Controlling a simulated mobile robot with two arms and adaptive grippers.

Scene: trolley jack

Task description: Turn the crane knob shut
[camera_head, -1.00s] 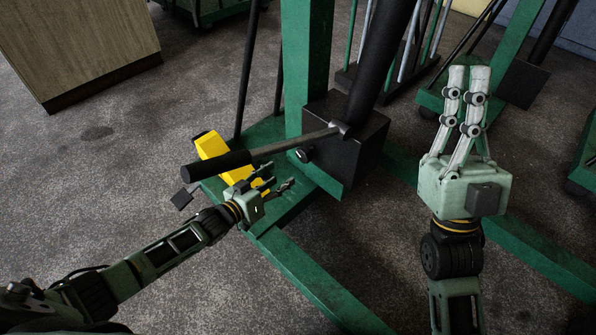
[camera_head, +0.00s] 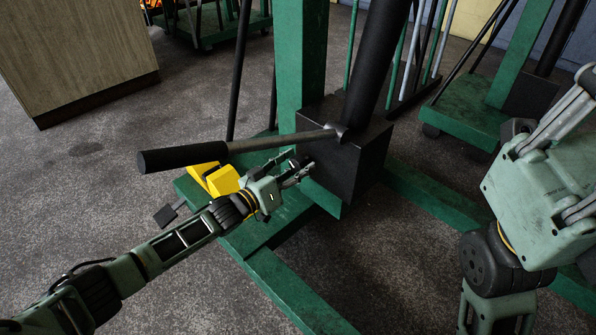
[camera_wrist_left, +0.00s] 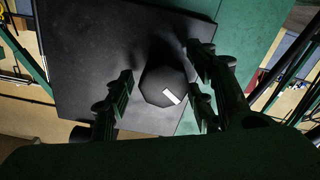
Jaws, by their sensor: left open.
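The black crane knob (camera_wrist_left: 165,85), with a small white mark on its face, sticks out from the dark block (camera_wrist_left: 90,60) of the green crane. In the left wrist view it lies between the spread fingers of my left gripper (camera_head: 299,170); I cannot tell whether they touch it. In the head view this gripper is open at the front of the block (camera_head: 345,155) and mostly hides the knob. My right gripper (camera_head: 545,175) is at the right edge, away from the knob, its fingertips cut off.
A grey lever with a black grip (camera_head: 182,157) extends left from the block, just above my left gripper. A yellow part (camera_head: 222,181) lies behind my left wrist. Green crane legs (camera_head: 290,290) run along the floor. A wooden cabinet (camera_head: 80,55) stands at upper left.

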